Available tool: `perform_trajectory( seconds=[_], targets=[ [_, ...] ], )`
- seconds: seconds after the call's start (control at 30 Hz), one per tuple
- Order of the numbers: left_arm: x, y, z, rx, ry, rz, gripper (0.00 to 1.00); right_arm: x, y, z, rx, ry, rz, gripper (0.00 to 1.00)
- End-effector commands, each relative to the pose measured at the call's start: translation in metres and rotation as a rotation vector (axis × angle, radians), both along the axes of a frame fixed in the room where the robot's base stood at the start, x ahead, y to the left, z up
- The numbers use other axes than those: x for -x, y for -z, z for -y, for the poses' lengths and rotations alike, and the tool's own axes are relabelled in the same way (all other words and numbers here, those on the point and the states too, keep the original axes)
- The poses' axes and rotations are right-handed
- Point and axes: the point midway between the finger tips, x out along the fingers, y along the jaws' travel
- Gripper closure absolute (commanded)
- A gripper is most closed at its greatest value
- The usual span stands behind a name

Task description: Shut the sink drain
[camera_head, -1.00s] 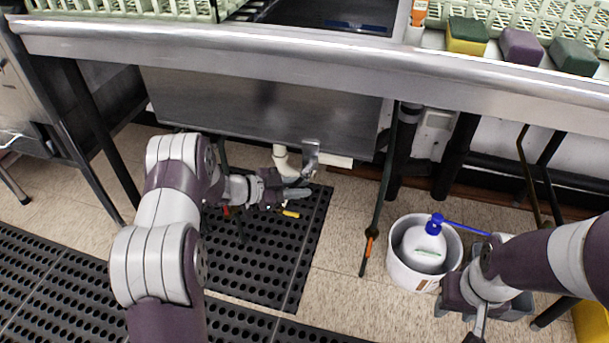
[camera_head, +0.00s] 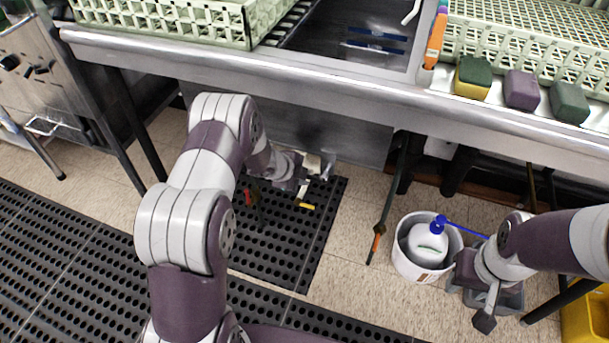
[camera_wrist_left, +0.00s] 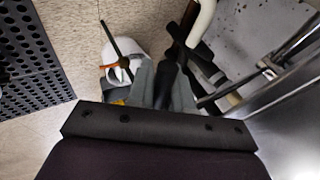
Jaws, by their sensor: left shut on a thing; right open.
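The steel sink basin (camera_head: 345,150) hangs below the counter, with its inside (camera_head: 350,55) partly visible from above. A white drain pipe (camera_head: 313,163) shows under it, mostly behind my left gripper (camera_head: 304,186). In the left wrist view, the pipe (camera_wrist_left: 203,22) comes down beside the grey fingers of my left gripper (camera_wrist_left: 168,85). These fingers are shut on a dark handle (camera_wrist_left: 166,82), which I take to be the drain lever. The drain opening is not visible. My right gripper (camera_head: 487,316) is open and empty, low at the right beside the bucket.
Black perforated mats (camera_head: 275,265) cover the floor at left. Dark sink legs (camera_head: 398,175) stand nearby. Sponges (camera_head: 522,90) and pale green racks (camera_head: 165,15) are on the counter.

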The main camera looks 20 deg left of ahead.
Motion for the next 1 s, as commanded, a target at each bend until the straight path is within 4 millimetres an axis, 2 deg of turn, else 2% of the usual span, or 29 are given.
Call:
perform_trajectory(
  seconds=[0.33, 0.87, 0.9, 0.97, 1.0],
  targets=[
    [0.0006, -0.0070, -0.0025, -0.134, -0.001, 0.002, 1.00, 0.0001, 0.0021, 0.0000, 0.000, 0.000, 0.000, 0.57],
    [0.0003, -0.0092, -0.0035, -0.160, -0.002, 0.004, 1.00, 0.0000, 0.0022, 0.0000, 0.000, 0.000, 0.000, 0.57],
    [0.0003, -0.0092, -0.0035, -0.159, -0.001, 0.004, 0.77, 0.0000, 0.0022, 0.0000, 0.000, 0.000, 0.000, 0.57],
    [0.0002, -0.0093, -0.0034, -0.159, -0.001, 0.004, 0.59, 0.0000, 0.0022, 0.0000, 0.000, 0.000, 0.000, 0.57],
    [0.0001, -0.0093, -0.0034, -0.159, -0.001, 0.004, 0.59, 0.0000, 0.0022, 0.0000, 0.000, 0.000, 0.000, 0.57]
  ],
)
